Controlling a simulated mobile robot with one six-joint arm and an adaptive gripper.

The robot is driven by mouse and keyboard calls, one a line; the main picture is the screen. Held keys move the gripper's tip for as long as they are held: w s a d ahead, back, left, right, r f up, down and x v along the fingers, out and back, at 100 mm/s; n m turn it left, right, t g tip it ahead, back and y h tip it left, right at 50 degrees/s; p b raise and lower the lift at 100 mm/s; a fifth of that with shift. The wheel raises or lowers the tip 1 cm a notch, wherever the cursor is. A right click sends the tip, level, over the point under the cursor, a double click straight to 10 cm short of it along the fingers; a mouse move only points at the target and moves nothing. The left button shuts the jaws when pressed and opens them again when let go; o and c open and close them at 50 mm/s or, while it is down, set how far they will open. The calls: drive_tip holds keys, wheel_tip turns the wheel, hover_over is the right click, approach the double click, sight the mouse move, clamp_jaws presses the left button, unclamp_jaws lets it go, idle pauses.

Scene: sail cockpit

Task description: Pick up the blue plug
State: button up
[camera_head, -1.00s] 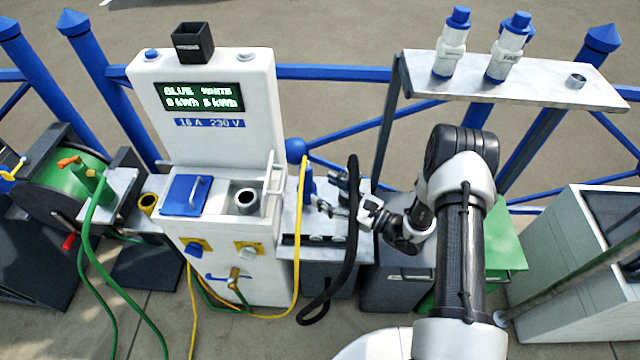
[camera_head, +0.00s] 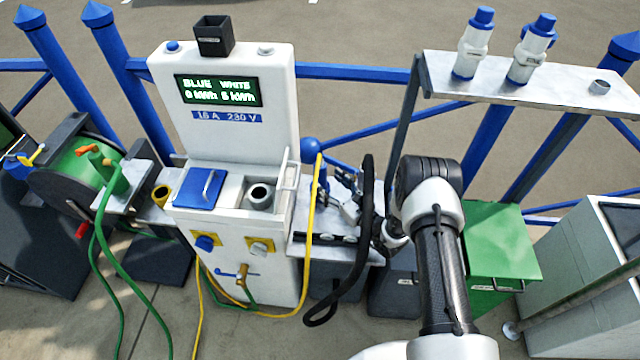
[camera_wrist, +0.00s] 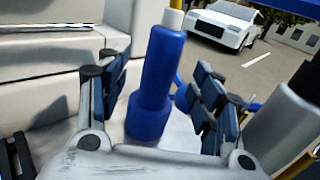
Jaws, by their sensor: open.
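The blue plug (camera_wrist: 155,85) stands upright on a pale shelf, with a yellow cable leaving its top. In the head view the blue plug (camera_head: 323,180) is small and partly covered by the yellow cable. My gripper (camera_wrist: 155,90) is open, with one finger on each side of the plug in the wrist view. I cannot tell whether either finger touches it. In the head view my gripper (camera_head: 340,182) is just right of the plug, partly hidden behind a thick black hose.
The black hose (camera_head: 357,250) loops in front of the shelf (camera_head: 300,250). The white power pedestal (camera_head: 225,120) with a blue flap (camera_head: 200,188) stands to the left. A high shelf (camera_head: 560,92) with two blue-and-white fittings stands at the right. A green box (camera_head: 500,245) is below it.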

sight(324, 178)
drive_tip(key=x, duration=0.1)
drive_tip(key=b+x, duration=0.1)
drive_tip(key=x, duration=0.2)
drive_tip(key=shift+w+a+f+b, duration=0.3)
drive_tip(key=shift+f+b, duration=0.05)
drive_tip(key=shift+w+a+r, duration=0.1)
drive_tip(key=shift+w+a, duration=0.1)
drive_tip(key=shift+w, duration=0.1)
drive_tip(key=c, duration=1.4)
drive_tip(key=shift+r, duration=0.15)
wheel_tip(324, 178, up, 23)
drive_tip(key=p, duration=0.6)
drive_tip(key=shift+p, duration=0.35)
